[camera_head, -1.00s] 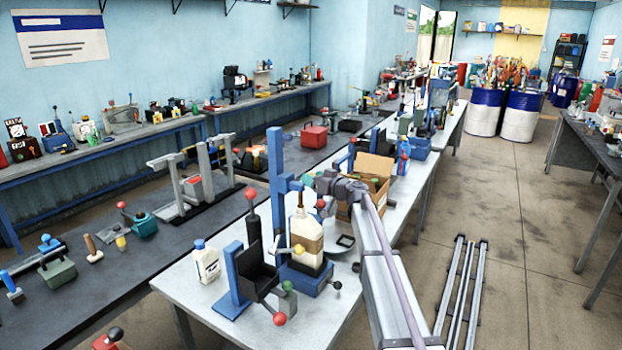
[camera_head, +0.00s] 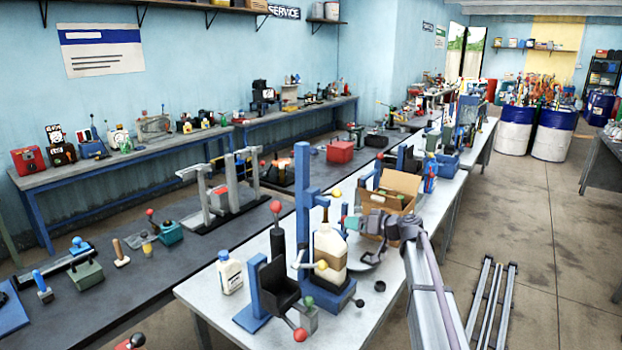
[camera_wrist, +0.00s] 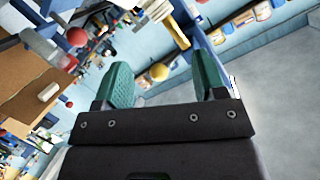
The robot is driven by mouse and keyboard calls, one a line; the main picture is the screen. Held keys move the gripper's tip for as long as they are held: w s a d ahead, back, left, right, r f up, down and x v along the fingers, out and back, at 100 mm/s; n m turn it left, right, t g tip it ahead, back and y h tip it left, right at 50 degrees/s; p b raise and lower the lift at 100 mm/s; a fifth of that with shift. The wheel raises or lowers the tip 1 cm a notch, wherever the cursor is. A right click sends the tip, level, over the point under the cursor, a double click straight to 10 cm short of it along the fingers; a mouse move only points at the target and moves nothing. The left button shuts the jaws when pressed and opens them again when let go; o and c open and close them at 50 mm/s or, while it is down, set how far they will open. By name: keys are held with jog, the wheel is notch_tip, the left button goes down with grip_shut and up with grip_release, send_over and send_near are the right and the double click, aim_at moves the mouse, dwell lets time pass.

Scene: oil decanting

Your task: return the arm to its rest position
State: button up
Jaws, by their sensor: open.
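My gripper (camera_head: 347,221) is at the end of my folded arm, just right of the white jug (camera_head: 330,254) in the head view. In the wrist view my gripper (camera_wrist: 165,75) shows two green finger pads spread wide, with nothing held between them. A yellow ball knob shows beyond the gap. The jug has a tan label and a dark narrow top, and stands upright on a blue base (camera_head: 328,293) beside a blue post (camera_head: 303,205). In the head view, I cannot tell whether the gripper touches the jug.
A white bottle (camera_head: 229,272) with a blue cap stands at the left of the light workbench. A dark holder (camera_head: 279,283) with ball-ended levers is at the front. An open cardboard box (camera_head: 402,186) stands behind my arm.

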jog(key=s+a+f+m+g+h, duration=0.1)
jog(key=s+f+g+h, duration=0.2)
jog(key=s, duration=1)
jog(key=s+a+f+m+g+h+b, duration=0.1)
jog(key=s+a+f+g+h, duration=0.1)
jog(key=s+f, duration=0.5)
jog(key=s+a+f+m+g+h+b, duration=0.1)
jog(key=s+f+g+h, duration=0.4)
jog(key=s, duration=1.3)
jog(key=shift+s+a+h, duration=0.3)
jog(key=shift+a+h, duration=0.2)
